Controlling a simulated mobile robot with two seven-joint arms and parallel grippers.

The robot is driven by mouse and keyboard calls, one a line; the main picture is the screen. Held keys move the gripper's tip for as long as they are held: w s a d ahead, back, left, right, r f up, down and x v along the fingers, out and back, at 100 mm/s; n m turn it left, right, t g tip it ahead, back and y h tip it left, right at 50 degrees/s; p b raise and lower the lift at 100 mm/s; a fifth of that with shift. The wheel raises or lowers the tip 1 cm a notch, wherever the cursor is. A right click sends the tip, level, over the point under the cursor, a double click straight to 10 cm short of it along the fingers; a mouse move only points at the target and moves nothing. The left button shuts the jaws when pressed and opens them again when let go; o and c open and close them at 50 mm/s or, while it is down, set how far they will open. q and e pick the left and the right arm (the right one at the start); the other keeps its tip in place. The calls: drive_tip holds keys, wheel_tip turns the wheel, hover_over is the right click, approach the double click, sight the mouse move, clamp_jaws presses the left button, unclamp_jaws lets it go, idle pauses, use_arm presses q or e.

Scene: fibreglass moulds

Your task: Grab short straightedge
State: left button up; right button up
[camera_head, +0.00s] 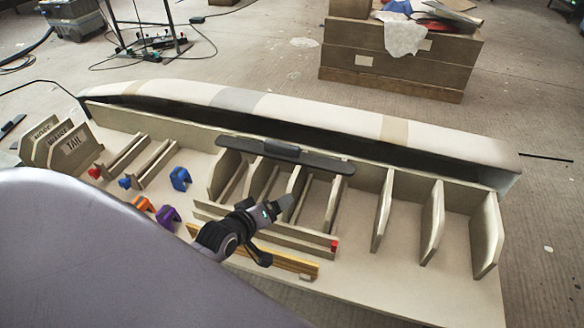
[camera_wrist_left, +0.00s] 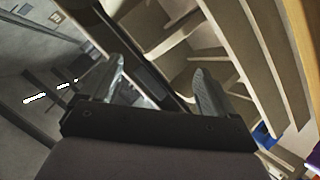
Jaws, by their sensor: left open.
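A dark bar with a raised handle, which looks like the short straightedge (camera_head: 325,162), lies across the tops of several upright dividers at the back of the pale board. My left gripper (camera_head: 284,204) is in front of and below it in the head view, apart from it in the picture. In the left wrist view my left gripper (camera_wrist_left: 160,82) is open, with its two fingers spread. A dark strip, likely the same straightedge (camera_wrist_left: 152,77), runs diagonally through the gap between the fingers. I cannot tell its distance from the fingertips. My right gripper is not in view.
The board (camera_head: 405,285) carries upright dividers, low rails and blue, orange and purple blocks. A yellow wooden strip (camera_head: 300,267) lies near its front. Lettered plates (camera_head: 75,150) stand at the left. A long pale mould (camera_head: 330,115) runs behind. A crate (camera_head: 400,68) stands farther back.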

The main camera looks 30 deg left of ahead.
use_arm(q)
drive_tip(key=w+a+n+t+y+b, duration=0.1)
drive_tip(key=w+a+n+b, duration=0.2)
drive_tip(key=w+a+n, duration=0.3)
drive_tip(key=n+b, duration=0.2)
drive_tip(key=n, duration=0.3)
approach(281, 151)
wheel_tip(281, 151, down, 2)
drive_tip(key=w, duration=0.2)
drive_tip(key=shift+t+y, duration=0.3)
drive_tip(key=shift+b+x, duration=1.35)
drive_tip(key=shift+x, duration=2.05)
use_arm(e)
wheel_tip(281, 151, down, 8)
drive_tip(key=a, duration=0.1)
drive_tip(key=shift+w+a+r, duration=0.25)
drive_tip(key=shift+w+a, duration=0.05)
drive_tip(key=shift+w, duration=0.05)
use_arm(q)
drive_tip(key=c, duration=1.5)
drive_tip(key=shift+r, duration=0.1)
clamp_jaws()
drive_tip(key=shift+r, duration=0.1)
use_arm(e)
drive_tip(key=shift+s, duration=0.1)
